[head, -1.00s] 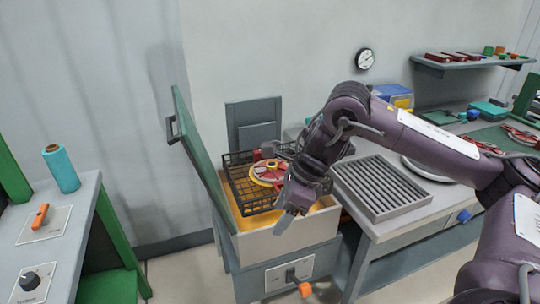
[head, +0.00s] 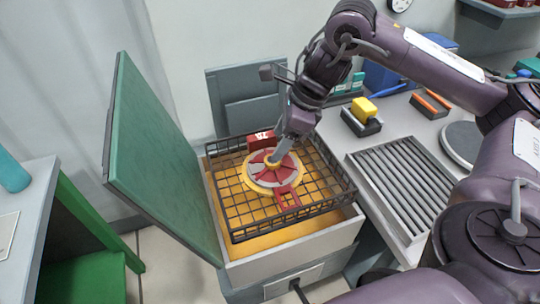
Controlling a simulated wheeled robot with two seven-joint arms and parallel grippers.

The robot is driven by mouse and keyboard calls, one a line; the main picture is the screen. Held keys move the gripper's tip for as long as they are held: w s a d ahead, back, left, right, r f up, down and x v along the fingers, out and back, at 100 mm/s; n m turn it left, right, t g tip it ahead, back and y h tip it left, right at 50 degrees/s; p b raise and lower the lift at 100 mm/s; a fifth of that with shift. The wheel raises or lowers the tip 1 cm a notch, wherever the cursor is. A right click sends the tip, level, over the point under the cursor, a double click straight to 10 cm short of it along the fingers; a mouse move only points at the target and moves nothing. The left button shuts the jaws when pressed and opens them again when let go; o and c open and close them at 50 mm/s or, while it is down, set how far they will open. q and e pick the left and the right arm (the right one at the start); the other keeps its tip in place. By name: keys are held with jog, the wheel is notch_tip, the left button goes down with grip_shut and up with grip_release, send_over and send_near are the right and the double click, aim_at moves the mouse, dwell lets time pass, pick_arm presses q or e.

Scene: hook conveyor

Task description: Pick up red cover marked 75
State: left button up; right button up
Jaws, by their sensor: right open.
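A round red and yellow cover (head: 259,182) with a spoked pattern lies in a black wire basket (head: 237,222). A small red block with white marking (head: 262,139), too small to read for certain, stands at the cover's far side. A red bracket-like part (head: 287,197) shows at its near side. My right gripper (head: 272,161) is open, pointing down at the middle of the cover. Its fingertips are at or just above the centre hub; I cannot tell if they touch it. The gripper hides part of the cover's far right. My left gripper is not in view.
The basket sits in an open box (head: 300,240) with a raised green lid (head: 160,160) on its left. A ribbed grey tray (head: 402,185) is on the bench to the right. A black holder with a yellow block (head: 364,110) stands behind it.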

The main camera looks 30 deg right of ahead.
aim_at(269, 159)
jog(key=shift+a+f, duration=0.2)
jog(key=shift+f, duration=0.4)
jog(key=shift+a+f+b, duration=0.1)
jog(key=shift+f+b, duration=0.1)
jog(key=shift+b, duration=0.2)
jog(key=b+x, duration=0.2)
jog(key=shift+f, duration=0.4)
jog(key=shift+p+x, duration=0.4)
jog(key=shift+x, duration=0.35)
jog(key=shift+w+f, duration=0.1)
jog(key=shift+w, duration=0.1)
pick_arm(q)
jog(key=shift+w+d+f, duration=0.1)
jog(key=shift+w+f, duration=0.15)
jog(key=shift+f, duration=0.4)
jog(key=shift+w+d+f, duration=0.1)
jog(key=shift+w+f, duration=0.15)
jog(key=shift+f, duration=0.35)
pick_arm(e)
jog(key=shift+c, duration=0.4)
jog(key=c, duration=0.7)
grip_shut()
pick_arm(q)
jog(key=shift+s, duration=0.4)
pick_arm(e)
jog(key=shift+r, duration=0.2)
